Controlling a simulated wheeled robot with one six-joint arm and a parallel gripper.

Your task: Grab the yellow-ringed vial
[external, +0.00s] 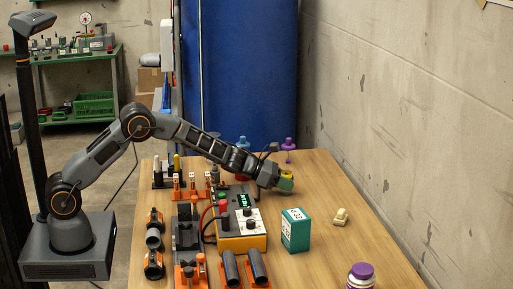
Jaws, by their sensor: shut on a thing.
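My gripper (277,177) is at the end of my outstretched arm, above the wooden table behind the green-and-white box. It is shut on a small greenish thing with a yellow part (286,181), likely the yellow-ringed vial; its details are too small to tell. The held thing appears slightly above the table, though I cannot tell if it touches. The jaws themselves are partly hidden.
A green-and-white box (296,230) and an orange meter (242,238) stand in front. Purple (288,146) and blue (242,143) vials stand behind. A purple-capped jar (361,276) is near the front. A beige piece (341,217) lies right. The table's right side is mostly clear.

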